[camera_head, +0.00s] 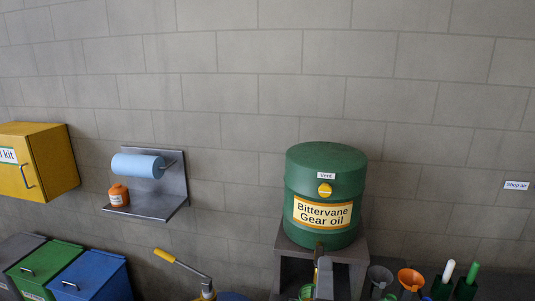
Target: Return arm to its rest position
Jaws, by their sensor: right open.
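My right gripper (323,278) appears as a small grey shape at the bottom edge, in front of the stand under the green gear oil drum (325,178). It is seen only in part, and I see nothing held in it. My left gripper is not in view.
The stand (289,258) is grey and open-fronted. Right of it are a dark funnel (380,276), an orange funnel (411,279) and two bottles. A yellow-handled lever (182,263) rises lower left. A wall shelf (165,205) holds a blue roll. Coloured bins stand lower left.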

